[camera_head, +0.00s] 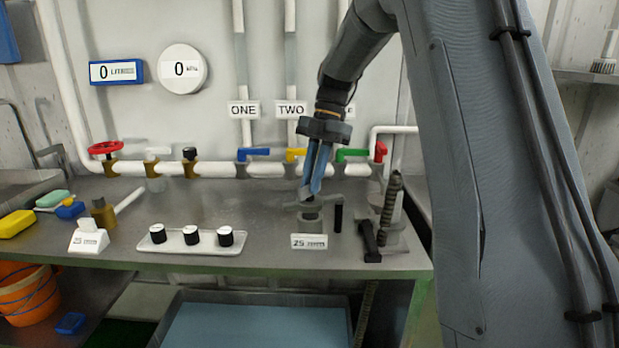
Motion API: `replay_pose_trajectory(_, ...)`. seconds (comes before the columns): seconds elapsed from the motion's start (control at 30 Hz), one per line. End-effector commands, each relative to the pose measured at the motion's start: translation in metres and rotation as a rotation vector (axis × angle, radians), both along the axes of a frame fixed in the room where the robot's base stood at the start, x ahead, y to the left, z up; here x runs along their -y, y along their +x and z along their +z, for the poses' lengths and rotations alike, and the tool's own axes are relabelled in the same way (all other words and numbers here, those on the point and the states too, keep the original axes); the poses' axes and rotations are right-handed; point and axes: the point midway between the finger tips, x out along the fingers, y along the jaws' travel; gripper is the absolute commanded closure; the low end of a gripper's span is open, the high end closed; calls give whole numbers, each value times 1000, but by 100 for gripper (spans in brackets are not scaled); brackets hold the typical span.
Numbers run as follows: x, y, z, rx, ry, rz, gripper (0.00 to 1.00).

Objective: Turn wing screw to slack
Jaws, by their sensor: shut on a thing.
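The wing screw (309,212) is a small grey metal piece on a stubby post near the front right of the bench, behind a white label card (309,241) with "25" on it. My gripper (310,192) reaches down from above, its blue fingers tilted slightly. The fingertips are shut on the top of the wing screw. The fingers hide part of the screw, and its exact wing angle is hard to tell.
A black upright pin (338,217) stands just right of the screw, with a dark clamp (370,240) and a threaded rod (390,205) beyond it. Colored valve levers (296,154) line the pipe behind.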

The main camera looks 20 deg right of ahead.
Motion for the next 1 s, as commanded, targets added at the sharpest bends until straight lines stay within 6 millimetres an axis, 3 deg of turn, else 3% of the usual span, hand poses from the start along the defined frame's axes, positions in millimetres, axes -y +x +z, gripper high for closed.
replay_pose_trajectory(0.4, -1, 5, 2, 13, -2, 184, 100)
replay_pose_trajectory(0.97, -1, 5, 2, 13, -1, 208, 100)
replay_pose_trajectory(1.0, -1, 5, 2, 13, -1, 208, 81)
